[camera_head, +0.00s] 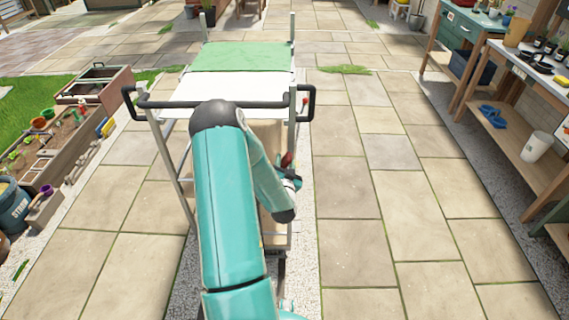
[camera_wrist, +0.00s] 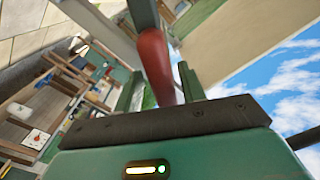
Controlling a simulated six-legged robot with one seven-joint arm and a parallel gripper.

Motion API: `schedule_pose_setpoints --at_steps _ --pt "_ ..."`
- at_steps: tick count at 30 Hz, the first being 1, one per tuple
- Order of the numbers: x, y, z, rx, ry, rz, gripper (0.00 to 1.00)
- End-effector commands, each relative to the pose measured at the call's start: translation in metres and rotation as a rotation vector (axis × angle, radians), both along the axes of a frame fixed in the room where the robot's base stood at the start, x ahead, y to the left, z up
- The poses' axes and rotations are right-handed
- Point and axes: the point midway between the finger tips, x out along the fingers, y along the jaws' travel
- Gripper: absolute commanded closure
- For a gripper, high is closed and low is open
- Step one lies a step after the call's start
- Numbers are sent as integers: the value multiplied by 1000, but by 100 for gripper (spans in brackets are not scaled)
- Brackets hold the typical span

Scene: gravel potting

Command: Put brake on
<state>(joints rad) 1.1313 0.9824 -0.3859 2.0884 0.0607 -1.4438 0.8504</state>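A wheeled cart with a metal frame (camera_head: 165,165), black push handle (camera_head: 160,104) and a green and white top (camera_head: 240,57) stands ahead of me. A red lever grip (camera_head: 287,160) shows at its near right side, partly hidden by my arm. In the wrist view the red grip (camera_wrist: 155,62) hangs from a grey bar and reaches between the two fingers of my gripper (camera_wrist: 163,90). The fingers stand apart, with a gap showing left of the grip. The grip looks nearer the right finger; I cannot tell whether it touches. In the head view my gripper is mostly hidden.
Raised planter boxes (camera_head: 48,155) and a blue bucket (camera_head: 12,207) stand at the left. The paving right of the cart is clear.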

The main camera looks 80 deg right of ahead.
Motion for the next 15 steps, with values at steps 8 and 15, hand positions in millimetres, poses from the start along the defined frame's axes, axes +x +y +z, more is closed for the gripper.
schedule_pose_setpoints --at_steps 8,15 --pt "0 6 0 0 0 1 60" --pt "-6 46 -1 3 0 2 60"
